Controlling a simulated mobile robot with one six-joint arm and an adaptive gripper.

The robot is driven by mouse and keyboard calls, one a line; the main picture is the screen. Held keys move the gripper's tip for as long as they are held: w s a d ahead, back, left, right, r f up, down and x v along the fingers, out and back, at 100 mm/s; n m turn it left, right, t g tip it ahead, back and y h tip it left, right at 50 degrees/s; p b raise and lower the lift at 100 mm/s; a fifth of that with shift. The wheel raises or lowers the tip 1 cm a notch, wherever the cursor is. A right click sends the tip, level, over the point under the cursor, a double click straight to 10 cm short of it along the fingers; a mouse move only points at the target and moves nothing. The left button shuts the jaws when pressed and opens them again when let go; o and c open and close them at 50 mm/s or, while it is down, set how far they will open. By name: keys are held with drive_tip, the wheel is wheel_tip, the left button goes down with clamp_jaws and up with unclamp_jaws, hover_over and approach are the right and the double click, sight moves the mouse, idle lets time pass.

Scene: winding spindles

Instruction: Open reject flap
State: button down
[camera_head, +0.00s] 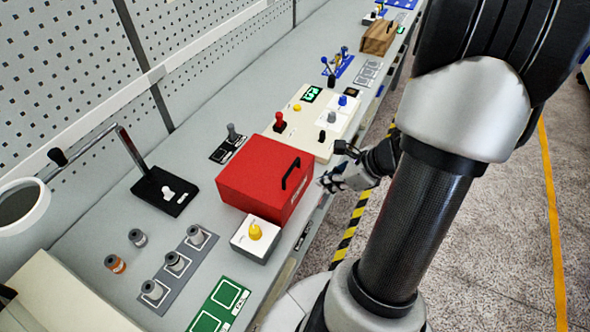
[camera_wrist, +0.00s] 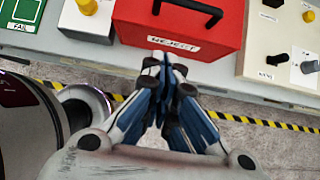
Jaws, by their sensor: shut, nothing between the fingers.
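The box looks closed. My gripper (camera_head: 326,184) is in front of the box's lower right side, at the bench edge. In the wrist view my gripper (camera_wrist: 165,62) is shut and empty, its tips just below the label. I cannot tell whether they touch the box.
A yellow-knob box (camera_head: 254,240) stands in front of the red box. A white control panel (camera_head: 325,115) with knobs lies beyond it. A black-based lamp stand (camera_head: 165,191) is to the left. A green FAIL mat (camera_head: 222,303) lies nearest. The floor beside the bench is clear.

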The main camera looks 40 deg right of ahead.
sight(290, 185)
drive_tip(key=b+x, duration=0.4)
drive_tip(key=x, duration=0.6)
drive_tip(key=r, duration=0.2)
drive_tip(key=w+r+p, duration=0.1)
drive_tip(key=shift+a+r, duration=0.25)
drive_tip(key=shift+r, duration=0.1)
drive_tip(key=shift+w+r, duration=0.15)
drive_tip(key=shift+w+a, duration=0.2)
drive_tip(key=shift+w, duration=0.2)
